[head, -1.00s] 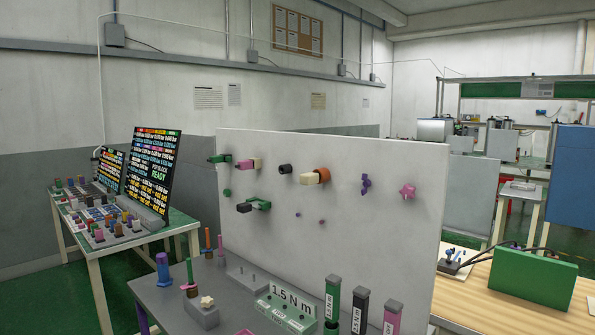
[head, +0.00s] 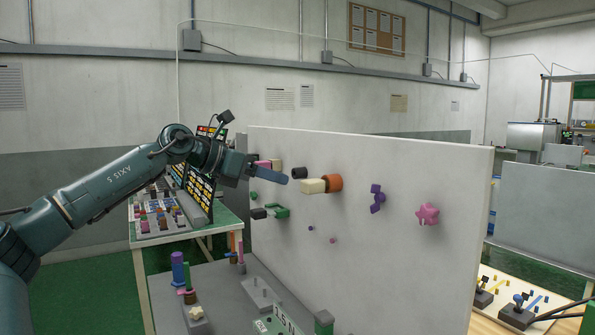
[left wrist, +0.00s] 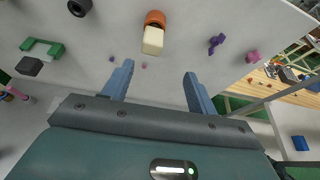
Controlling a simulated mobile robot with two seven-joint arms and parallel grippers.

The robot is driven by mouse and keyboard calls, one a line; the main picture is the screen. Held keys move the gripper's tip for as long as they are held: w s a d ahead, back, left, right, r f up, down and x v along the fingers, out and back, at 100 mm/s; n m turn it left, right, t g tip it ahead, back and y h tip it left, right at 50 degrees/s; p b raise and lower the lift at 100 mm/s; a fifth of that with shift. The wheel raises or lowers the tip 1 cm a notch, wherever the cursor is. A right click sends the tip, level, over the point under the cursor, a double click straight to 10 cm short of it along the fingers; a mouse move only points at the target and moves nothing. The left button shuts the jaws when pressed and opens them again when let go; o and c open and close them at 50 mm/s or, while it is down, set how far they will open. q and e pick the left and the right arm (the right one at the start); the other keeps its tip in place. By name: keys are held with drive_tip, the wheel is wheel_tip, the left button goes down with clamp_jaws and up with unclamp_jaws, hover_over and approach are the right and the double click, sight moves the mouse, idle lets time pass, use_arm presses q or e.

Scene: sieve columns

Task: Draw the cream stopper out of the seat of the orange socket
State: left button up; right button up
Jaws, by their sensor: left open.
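The cream stopper (head: 313,186) is a block that sticks out from the orange socket (head: 334,182) on the upright grey-white panel. In the left wrist view, the cream stopper (left wrist: 153,41) has its outer end towards me and the orange socket (left wrist: 155,18) shows just behind it. My left gripper (head: 284,179) is in front of the panel, left of the stopper in the head view. Its blue fingers (left wrist: 158,70) are spread wide and empty, with the stopper beyond the gap between their tips. My right gripper is not in view.
The panel (head: 375,265) also bears a black ring (head: 300,172), a green bracket (head: 280,211), a purple piece (head: 377,198) and a pink star (head: 428,214). A grey table (head: 220,285) with several pegs stands below. The space before the panel's middle is clear.

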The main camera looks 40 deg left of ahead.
sight(306, 181)
use_arm(q)
drive_tip(key=shift+y, duration=0.3)
drive_tip(key=w+p, duration=0.4)
drive_tip(key=w+d+p, duration=0.1)
drive_tip(key=w+p, duration=0.1)
drive_tip(key=p, duration=0.1)
drive_tip(key=shift+f, duration=0.3)
drive_tip(key=p+x, duration=0.2)
drive_tip(key=x, duration=0.3)
drive_tip(key=shift+a+f, duration=0.15)
drive_tip(key=shift+w+f, duration=0.25)
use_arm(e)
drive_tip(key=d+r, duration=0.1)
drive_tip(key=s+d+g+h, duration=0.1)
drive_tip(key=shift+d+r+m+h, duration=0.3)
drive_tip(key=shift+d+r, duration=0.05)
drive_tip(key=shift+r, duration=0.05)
use_arm(q)
drive_tip(key=c, duration=1.2)
